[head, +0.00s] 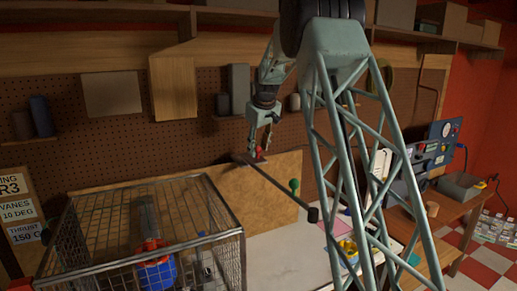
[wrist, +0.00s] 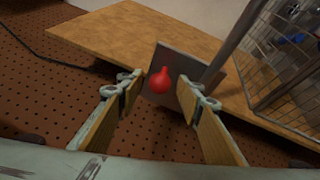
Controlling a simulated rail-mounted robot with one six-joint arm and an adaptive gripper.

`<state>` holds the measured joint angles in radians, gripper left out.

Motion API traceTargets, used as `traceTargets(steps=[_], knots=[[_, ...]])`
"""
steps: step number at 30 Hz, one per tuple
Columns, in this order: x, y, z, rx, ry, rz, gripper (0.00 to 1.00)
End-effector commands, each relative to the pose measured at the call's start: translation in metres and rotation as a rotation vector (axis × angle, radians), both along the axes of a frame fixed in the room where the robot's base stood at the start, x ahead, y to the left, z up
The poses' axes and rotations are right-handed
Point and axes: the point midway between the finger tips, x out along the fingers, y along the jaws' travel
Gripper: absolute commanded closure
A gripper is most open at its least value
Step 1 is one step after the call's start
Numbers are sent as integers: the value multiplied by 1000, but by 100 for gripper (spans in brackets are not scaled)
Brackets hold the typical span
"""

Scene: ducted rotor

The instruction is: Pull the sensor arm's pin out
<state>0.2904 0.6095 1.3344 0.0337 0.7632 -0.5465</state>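The red pin (head: 259,153) has a round knob and stands at the wall-side end of the sensor arm (head: 285,190), a dark rod that slants down to the right. In the wrist view the red pin (wrist: 160,81) shows in front of a grey plate (wrist: 171,101). My gripper (head: 260,144) is just above the pin in the head view. In the wrist view my gripper (wrist: 163,92) is open, one finger on each side of the pin, with clear gaps to both.
A wire cage (head: 215,200) stands at the front left, and its bars also show in the wrist view (wrist: 280,62). A green knob (head: 294,186) stands beside the rod. A pegboard wall (head: 120,140) and a wooden panel (head: 285,215) are close behind.

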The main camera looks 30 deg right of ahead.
Motion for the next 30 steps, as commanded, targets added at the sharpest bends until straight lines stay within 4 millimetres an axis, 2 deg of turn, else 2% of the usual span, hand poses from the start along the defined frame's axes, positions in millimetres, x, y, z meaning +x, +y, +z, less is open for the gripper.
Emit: traceTargets(steps=[1,11,14,22,30], knots=[[0,0,0,0,0,0,70],[0,0,0,0,0,0,99],[0,0,2,0,0,0,99],[0,0,28,-1,-1,0,99],[1,0,32,-1,-3,0,99]])
